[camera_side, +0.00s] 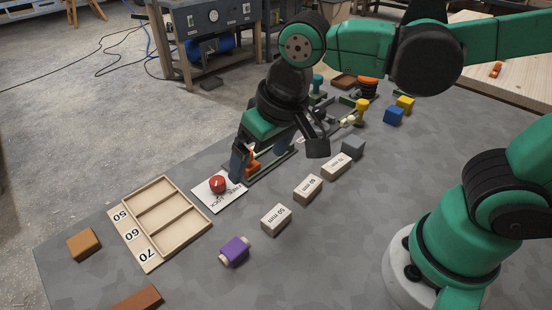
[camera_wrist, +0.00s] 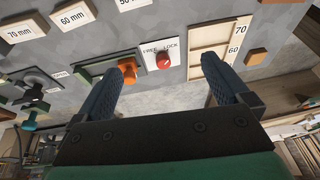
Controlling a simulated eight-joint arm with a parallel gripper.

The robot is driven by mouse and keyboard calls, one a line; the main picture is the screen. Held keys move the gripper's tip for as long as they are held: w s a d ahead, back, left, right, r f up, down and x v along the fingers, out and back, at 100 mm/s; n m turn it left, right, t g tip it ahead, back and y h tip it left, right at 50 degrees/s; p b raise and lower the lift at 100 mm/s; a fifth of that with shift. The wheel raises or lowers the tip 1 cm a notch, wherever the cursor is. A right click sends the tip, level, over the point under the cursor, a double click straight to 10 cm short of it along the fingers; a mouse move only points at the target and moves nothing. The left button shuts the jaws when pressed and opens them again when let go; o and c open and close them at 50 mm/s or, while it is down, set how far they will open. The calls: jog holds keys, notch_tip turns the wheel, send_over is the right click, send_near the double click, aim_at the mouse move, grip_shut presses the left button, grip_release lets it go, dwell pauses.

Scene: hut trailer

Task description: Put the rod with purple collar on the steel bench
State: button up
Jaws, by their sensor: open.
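A short pale rod with a purple collar (camera_side: 235,251) lies on its side on the mottled grey bench top (camera_side: 340,240), in the lower middle of the side view. It does not show in the wrist view. My gripper (camera_wrist: 170,62) is open and empty, its two dark fingers well apart. In the side view its visible fingertip (camera_side: 237,172) is beside the red knob and the orange part, up and apart from the purple-collared rod.
A red knob (camera_side: 217,184) sits on a white card marked FREE and LOCK. Beside it are a wooden tray (camera_side: 206,219) with slots marked 50, 60, 70, an orange part (camera_wrist: 127,70) on a green fixture, and several labelled blocks (camera_side: 276,219). Grey surface right of the rod is clear.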

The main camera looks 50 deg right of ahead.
jog(key=d+t+h, duration=0.1)
jog(key=d+t, duration=0.2)
jog(key=d, duration=0.7)
jog(key=shift+w+t, duration=0.15)
jog(key=shift+t, duration=0.25)
